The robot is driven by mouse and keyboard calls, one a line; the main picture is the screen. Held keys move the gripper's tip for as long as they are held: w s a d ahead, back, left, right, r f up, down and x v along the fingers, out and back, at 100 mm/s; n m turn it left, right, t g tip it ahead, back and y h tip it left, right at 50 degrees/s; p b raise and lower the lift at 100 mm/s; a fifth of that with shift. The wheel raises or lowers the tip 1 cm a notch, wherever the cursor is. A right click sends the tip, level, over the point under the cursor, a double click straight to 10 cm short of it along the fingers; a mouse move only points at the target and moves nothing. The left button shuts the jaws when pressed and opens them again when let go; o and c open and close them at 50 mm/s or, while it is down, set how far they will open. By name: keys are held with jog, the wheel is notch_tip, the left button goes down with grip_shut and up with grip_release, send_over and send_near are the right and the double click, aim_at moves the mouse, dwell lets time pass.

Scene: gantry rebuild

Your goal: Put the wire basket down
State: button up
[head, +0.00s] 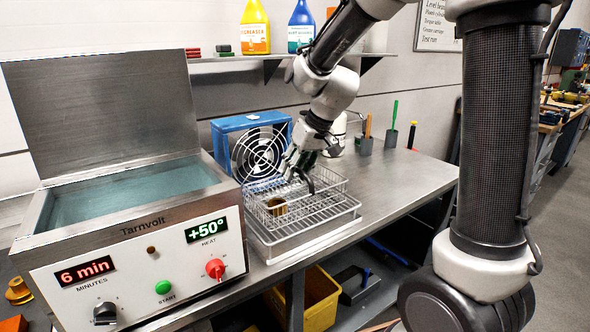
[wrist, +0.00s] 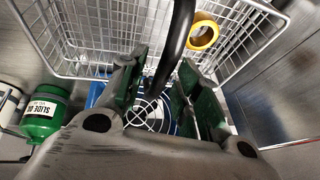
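The wire basket (head: 328,184) appears to rest on the wire rack (head: 335,208) over a tray, right of the cleaner. A brass ring (head: 277,206) lies in it; the ring (wrist: 203,33) and basket mesh (wrist: 75,35) also show in the wrist view. My gripper (head: 300,172) is at the basket's black handle (wrist: 174,45), above the basket. In the wrist view my gripper's green-padded fingers (wrist: 155,90) stand apart on either side of the handle, with gaps showing. The underside contact of the basket is partly hidden by its mesh.
The Tarnvolt cleaner (head: 150,245) stands left, lid raised and liquid inside. A blue fan (head: 222,140) stands behind the basket. A green slide oil bottle (wrist: 45,115) shows in the wrist view. Holders with tools (head: 391,138) stand at the back right; the bench's right side is clear.

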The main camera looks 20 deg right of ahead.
jog(key=v, duration=1.1)
jog(key=s+d+f+m+h, duration=0.1)
jog(key=s+d, duration=0.5)
jog(key=s, duration=0.5)
jog(key=s+d+f+m+h, duration=0.1)
jog(key=s+d, duration=0.5)
jog(key=s, duration=0.6)
jog(key=shift+d+f+m+t+h, duration=0.35)
jog(key=shift+m+h, duration=0.25)
jog(key=shift+h, duration=0.1)
